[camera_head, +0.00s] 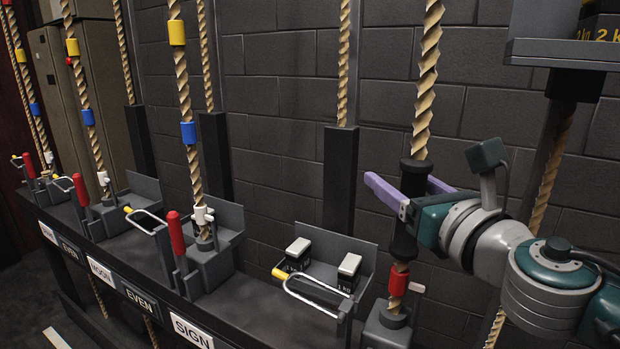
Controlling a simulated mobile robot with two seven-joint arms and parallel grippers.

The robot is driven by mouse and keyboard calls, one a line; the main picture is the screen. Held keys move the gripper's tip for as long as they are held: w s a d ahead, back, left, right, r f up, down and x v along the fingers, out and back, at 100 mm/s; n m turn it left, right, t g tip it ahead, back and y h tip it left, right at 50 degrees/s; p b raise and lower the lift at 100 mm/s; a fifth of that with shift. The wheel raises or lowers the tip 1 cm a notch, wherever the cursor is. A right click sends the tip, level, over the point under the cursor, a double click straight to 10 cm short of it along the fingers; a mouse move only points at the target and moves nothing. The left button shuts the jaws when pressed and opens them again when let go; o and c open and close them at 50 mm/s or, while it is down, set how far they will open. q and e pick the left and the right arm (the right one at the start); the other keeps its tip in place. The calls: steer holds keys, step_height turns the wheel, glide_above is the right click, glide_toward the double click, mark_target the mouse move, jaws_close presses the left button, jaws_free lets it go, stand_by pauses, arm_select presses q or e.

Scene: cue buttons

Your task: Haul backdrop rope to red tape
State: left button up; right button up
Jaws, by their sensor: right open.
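My right gripper (400,180) has purple fingers and is open. One finger shows left of the black grip sleeve (403,240) on the rightmost rope and the other shows to its right. I cannot tell whether they touch it. This thick tan rope (427,75) runs up out of view. A red band (398,281) is low on it, just above a grey rope lock (388,330) and beside a small white clamp. No label reading backdrop is visible, so I cannot confirm which rope it is. My left gripper is not in view.
Further rope locks with red handles (176,232) line the dark rail to the left. Their ropes carry yellow (177,32) and blue (188,132) bands. A tray with white-topped blocks (298,250) sits left of my gripper. A grey shelf hangs upper right.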

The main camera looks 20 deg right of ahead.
steer(key=s, duration=1)
steer(key=shift+a, duration=0.4)
steer(key=shift+d+r+m+h, duration=0.15)
steer(key=shift+r+m+h, duration=0.15)
steer(key=shift+m, duration=0.2)
steer(key=s+d+r+m+g+h+p, duration=0.15)
steer(key=s+m+g+p, duration=0.3)
steer(key=m, duration=0.65)
steer(key=s+d+r+m+g+h+p, duration=0.1)
steer(key=s+m+g+h+p, duration=0.2)
steer(key=m+p, duration=0.5)
steer(key=s+a+r+m+g+y+p, duration=0.3)
steer(key=s+a+m+g+y+p, duration=0.35)
steer(key=s+a+m, duration=0.55)
step_height(320, 180, up, 35)
steer(key=d+m+p, duration=0.1)
steer(key=p, duration=3.3)
steer(key=shift+w+r, duration=0.2)
steer(key=shift+w, duration=0.05)
